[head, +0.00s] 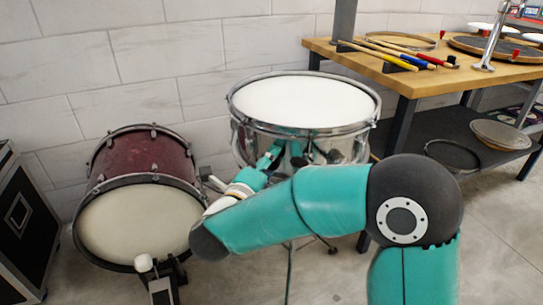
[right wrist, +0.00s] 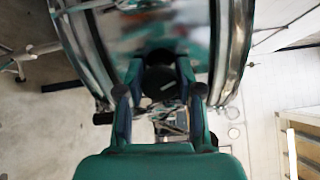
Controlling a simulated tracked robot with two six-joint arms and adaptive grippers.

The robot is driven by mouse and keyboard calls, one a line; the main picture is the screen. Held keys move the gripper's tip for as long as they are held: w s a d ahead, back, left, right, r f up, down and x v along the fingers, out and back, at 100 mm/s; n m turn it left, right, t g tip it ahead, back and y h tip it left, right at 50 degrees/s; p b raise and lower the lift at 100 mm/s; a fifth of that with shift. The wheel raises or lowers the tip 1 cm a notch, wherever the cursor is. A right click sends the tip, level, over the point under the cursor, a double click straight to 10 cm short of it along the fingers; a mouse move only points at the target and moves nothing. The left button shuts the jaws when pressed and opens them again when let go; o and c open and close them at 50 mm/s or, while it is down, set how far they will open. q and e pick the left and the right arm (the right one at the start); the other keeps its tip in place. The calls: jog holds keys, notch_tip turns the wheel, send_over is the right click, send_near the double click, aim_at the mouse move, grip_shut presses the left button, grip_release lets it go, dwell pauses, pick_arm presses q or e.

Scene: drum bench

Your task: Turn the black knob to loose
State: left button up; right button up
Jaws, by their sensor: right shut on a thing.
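The black knob (right wrist: 160,84) sits at the side of the chrome snare drum (head: 303,100), which also fills the upper middle of the right wrist view (right wrist: 100,50). My right gripper (head: 288,152) reaches up to the front of the drum's shell. In the right wrist view its two fingers (right wrist: 160,76) stand on both sides of the knob and are shut on it. In the head view the gripper and small dark parts at the shell overlap, so I cannot pick out the knob there. My left gripper is not in view.
A red bass drum (head: 142,158) with a pedal (head: 160,283) stands at the left, beside a black case (head: 35,225). A wooden bench (head: 440,83) at the right holds several drumsticks (head: 400,52) and a practice pad (head: 492,47). Its dark lower shelf (head: 420,118) holds cymbals.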

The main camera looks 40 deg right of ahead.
jog(key=n+p, duration=0.2)
jog(key=n, duration=0.2)
jog(key=shift+a, duration=0.1)
jog(key=n+p, duration=0.3)
jog(key=shift+f+n, duration=0.1)
jog(key=shift+n, duration=0.2)
jog(key=n+p, duration=0.3)
jog(key=n, duration=0.1)
jog(key=shift+f, duration=0.15)
jog(key=shift+s+f+n+p, duration=0.1)
jog(key=shift+f+n+p, duration=0.05)
jog(key=shift+n+p, duration=0.95)
jog(key=shift+f, duration=0.1)
jog(key=o, duration=1.1)
jog(key=shift+o, duration=0.2)
jog(key=shift+r, duration=0.2)
